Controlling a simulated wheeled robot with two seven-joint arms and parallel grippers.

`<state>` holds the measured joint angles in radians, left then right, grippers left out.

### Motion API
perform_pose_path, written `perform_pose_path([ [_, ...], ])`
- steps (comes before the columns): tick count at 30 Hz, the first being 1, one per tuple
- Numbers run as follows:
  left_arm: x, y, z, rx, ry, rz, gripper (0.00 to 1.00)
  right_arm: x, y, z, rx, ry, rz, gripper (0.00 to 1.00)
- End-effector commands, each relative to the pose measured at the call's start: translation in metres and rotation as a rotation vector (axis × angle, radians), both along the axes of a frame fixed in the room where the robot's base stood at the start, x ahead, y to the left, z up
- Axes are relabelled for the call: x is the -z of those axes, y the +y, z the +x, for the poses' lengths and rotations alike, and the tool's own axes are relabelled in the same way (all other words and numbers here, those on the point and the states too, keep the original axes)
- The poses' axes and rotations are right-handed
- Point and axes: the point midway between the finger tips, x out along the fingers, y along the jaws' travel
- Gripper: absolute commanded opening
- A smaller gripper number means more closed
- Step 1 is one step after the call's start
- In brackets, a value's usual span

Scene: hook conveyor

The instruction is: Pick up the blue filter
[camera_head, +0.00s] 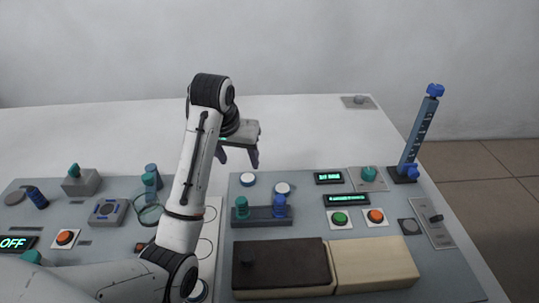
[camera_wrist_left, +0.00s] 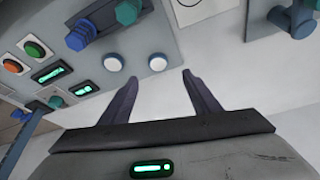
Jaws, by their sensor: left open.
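A blue knob-topped piece (camera_head: 279,205), which looks like the blue filter, stands upright in a dark blue-grey holder (camera_head: 261,218) beside a teal piece (camera_head: 241,207). In the left wrist view the blue piece (camera_wrist_left: 80,36) is at the upper left, with the teal piece (camera_wrist_left: 128,12) to its right. My left gripper (camera_head: 239,157) is open and empty, pointing down above the back of the panel, behind and apart from the holder. Its spread fingers (camera_wrist_left: 160,77) show in the left wrist view with nothing between them. My right gripper is out of sight.
Two white round buttons (camera_head: 282,188) lie between gripper and holder. A tall blue tower (camera_head: 420,132) rises at the right. A dark block (camera_head: 282,267) and a cream block (camera_head: 373,262) lie in front. The white surface behind the panel (camera_head: 310,130) is mostly clear.

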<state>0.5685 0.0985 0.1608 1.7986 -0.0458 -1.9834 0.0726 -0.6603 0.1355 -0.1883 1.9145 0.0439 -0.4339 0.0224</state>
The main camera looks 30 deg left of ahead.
Motion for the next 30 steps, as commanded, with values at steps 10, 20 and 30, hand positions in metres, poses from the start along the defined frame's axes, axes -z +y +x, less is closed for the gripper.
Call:
perform_pose_path([
  [10, 0.035, 0.004, 0.012, 0.000, 0.003, -0.001, 0.57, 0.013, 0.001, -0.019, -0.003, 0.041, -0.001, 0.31],
  [20, 0.066, 0.005, 0.022, 0.000, 0.004, -0.001, 0.57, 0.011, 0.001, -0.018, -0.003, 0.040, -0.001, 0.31],
  [30, 0.098, 0.008, 0.034, 0.000, 0.000, 0.000, 0.57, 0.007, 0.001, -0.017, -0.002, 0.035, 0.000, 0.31],
])
